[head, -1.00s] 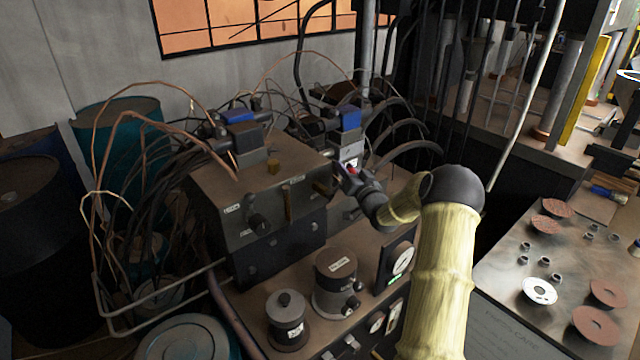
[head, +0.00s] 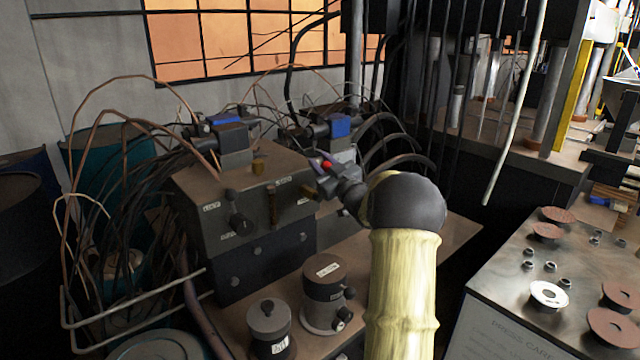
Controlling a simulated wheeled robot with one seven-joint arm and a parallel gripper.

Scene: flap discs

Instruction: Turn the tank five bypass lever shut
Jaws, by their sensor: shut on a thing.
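A dark valve block (head: 200,222) stands on the bench at the left centre, with small white labels too blurred to read. My gripper (head: 316,184) is at the block's right front corner, partly hidden by its own wrist. It is shut on a small brass-coloured lever (head: 307,193), which sticks out there and looks like the bypass lever. Most of the lever is hidden by the jaws, so its exact angle cannot be told. A dark knob (head: 240,222) and an upright brown handle (head: 272,205) are on the block's front.
Blue-topped valves (head: 228,121) with looping hoses crowd above and behind the block. Two dark round canisters (head: 323,290) stand in front. A metal table (head: 500,285) with flap discs (head: 612,328) is at the right. Drums (head: 25,235) stand at the left.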

